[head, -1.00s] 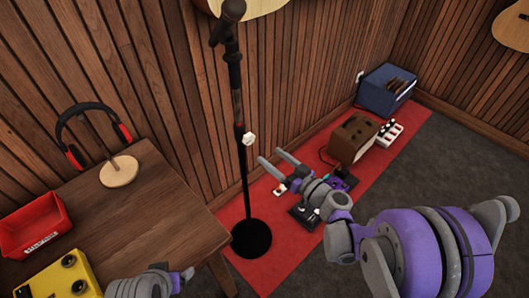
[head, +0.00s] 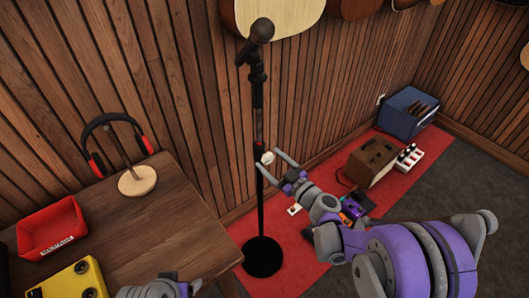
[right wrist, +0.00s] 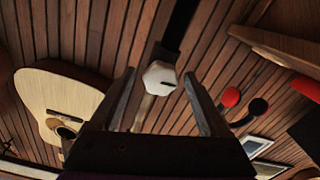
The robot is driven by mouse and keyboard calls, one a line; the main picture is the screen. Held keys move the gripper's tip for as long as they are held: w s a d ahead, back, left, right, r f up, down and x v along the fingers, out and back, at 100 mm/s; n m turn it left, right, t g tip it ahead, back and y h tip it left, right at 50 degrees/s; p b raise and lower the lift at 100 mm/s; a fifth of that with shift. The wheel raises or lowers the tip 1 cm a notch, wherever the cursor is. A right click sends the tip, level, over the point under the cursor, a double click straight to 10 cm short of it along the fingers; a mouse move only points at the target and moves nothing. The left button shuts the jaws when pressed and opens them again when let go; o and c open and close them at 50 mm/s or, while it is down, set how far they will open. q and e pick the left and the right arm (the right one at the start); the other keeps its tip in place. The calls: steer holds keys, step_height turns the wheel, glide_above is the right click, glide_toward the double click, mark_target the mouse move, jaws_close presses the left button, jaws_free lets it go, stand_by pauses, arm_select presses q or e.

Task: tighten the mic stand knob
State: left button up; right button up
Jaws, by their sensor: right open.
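The black mic stand (head: 260,210) stands upright on its round base, with a microphone (head: 262,31) at its top. Its white faceted knob (head: 267,158) sits partway up the pole. My right gripper (head: 270,161) is open, with its fingertips at the knob.
The wooden table (head: 160,235) at left holds headphones on a stand (head: 137,181), a red bin (head: 52,230) and a yellow box (head: 75,283). A red rug (head: 300,262) bears pedals and a brown amplifier (head: 371,162). Slatted wall is close behind the stand.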

steer(key=shift+w+a, duration=0.3)
steer(key=shift+w, duration=0.1)
steer(key=shift+s, duration=0.1)
steer(key=shift+r, duration=0.1)
jaws_close()
steer(key=shift+m, duration=0.8)
jaws_free()
steer(key=shift+s+d, duration=0.1)
